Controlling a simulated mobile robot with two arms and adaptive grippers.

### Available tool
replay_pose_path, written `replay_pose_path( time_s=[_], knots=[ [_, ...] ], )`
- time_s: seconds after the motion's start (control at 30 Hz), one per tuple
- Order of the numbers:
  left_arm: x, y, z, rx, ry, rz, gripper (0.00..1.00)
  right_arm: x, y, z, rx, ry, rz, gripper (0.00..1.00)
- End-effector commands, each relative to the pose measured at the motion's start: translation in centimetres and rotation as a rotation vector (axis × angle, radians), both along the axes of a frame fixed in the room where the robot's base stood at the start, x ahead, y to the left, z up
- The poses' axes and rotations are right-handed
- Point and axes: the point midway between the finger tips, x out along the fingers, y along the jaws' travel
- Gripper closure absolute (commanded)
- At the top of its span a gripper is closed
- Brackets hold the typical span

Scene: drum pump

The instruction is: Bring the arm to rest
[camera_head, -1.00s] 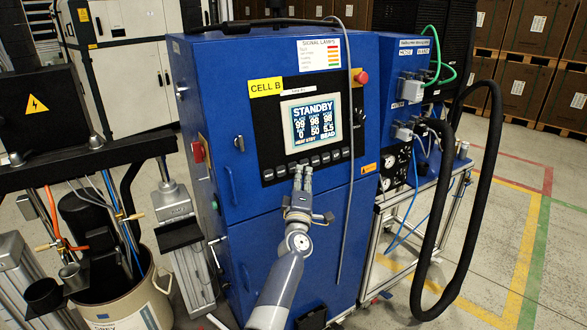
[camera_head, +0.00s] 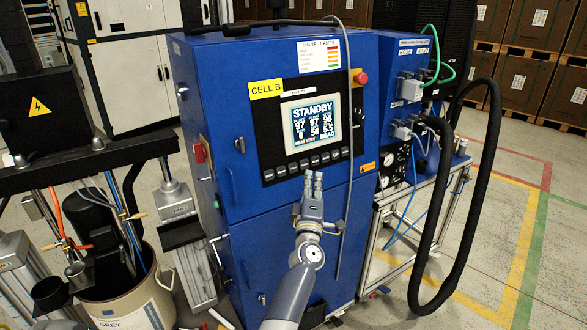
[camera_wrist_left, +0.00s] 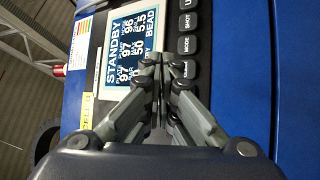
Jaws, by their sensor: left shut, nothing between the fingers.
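My left gripper (camera_head: 313,177) is in front of the blue cabinet (camera_head: 275,240), just below the row of buttons (camera_head: 308,163) under the display. Its fingers are together and hold nothing. In the left wrist view the closed fingers (camera_wrist_left: 160,110) point at the panel. The display (camera_head: 311,123) reads STANDBY, with rows of numbers below; it also shows in the left wrist view (camera_wrist_left: 125,50). A gap between the fingertips and the panel is hard to judge. My right gripper does not show.
A red stop button (camera_head: 360,77) is on the cabinet's upper right. A thick black hose (camera_head: 467,230) loops at the right. Free floor (camera_head: 555,265) lies beyond it.

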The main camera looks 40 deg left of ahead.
Motion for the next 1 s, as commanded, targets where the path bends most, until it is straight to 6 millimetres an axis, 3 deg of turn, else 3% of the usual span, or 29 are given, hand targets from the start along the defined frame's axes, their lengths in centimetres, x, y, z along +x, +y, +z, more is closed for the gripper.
replay_pose_path(
  time_s=[0.4, 0.47, 0.53, 0.67, 0.77, 0.87, 1.0],
  knots=[
    [0.0, 0.0, -0.1, 0.001, 0.002, -0.001, 1.0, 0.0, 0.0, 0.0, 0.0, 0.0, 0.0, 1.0],
    [0.1, -0.3, -0.8, 0.01, 0.021, -0.008, 1.0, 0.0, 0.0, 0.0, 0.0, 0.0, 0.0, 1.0],
    [0.2, -1.1, -2.8, 0.035, 0.068, -0.025, 1.0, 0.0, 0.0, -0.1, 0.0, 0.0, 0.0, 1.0],
    [0.1, -3.9, -9.8, 0.132, 0.237, -0.093, 1.0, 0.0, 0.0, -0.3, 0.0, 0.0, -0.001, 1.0],
    [-1.0, -6.7, -16.9, 0.231, 0.403, -0.168, 1.0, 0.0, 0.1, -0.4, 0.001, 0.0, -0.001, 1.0],
    [-3.1, -9.2, -23.9, 0.326, 0.561, -0.25, 1.0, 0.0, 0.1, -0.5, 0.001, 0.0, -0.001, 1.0],
    [-7.5, -12.3, -33.2, 0.452, 0.771, -0.371, 1.0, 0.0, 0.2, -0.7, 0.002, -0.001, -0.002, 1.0]
  ],
)
